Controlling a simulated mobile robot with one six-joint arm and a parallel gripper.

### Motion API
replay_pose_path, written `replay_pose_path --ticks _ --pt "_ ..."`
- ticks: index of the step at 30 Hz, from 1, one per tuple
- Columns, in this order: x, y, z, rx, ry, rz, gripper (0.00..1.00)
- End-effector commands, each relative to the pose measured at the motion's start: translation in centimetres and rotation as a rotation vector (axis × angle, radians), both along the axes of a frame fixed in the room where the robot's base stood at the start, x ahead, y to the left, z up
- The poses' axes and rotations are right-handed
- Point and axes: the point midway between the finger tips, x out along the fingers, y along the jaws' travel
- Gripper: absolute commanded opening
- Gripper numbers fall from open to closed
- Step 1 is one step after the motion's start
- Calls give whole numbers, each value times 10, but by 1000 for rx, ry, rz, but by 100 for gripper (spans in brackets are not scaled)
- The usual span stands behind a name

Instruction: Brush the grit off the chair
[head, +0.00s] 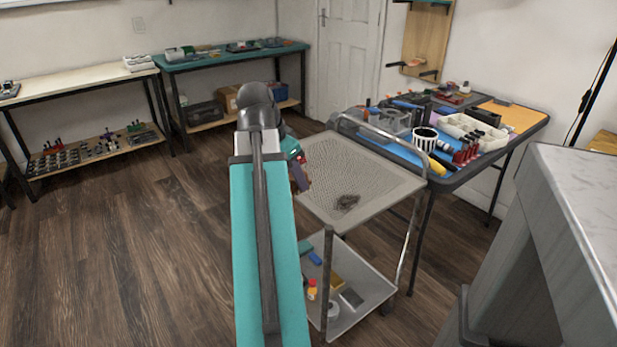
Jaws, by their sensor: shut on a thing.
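No chair shows in the head view. A dark, scattered patch that looks like grit (347,202) lies on the perforated grey top (335,165) of a metal trolley, towards its near right part. My teal arm rises through the middle of the view and hides the trolley's left side. My gripper (299,178) is at the left edge of the trolley top, left of and beyond the grit. It is small and partly hidden behind my arm. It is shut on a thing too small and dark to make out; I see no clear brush.
The trolley's lower shelf (372,293) holds bottles and small boxes. A crowded work table (440,178) stands close behind on the right. A grey block-like counter (575,230) fills the right foreground. Benches line the left back wall. The wooden floor (120,260) at left is clear.

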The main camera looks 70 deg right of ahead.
Motion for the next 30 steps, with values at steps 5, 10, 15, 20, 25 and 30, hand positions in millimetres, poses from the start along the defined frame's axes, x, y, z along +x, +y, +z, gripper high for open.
replay_pose_path --ticks 5,10,15,20,25,30 --pt "51 16 11 1 0 168 14" --pt "99 36 19 0 -1 333 14" --pt "145 60 26 0 0 497 14" --pt "187 88 33 1 0 653 14" --pt "229 122 41 0 -1 818 14" --pt "269 160 49 1 0 982 14"
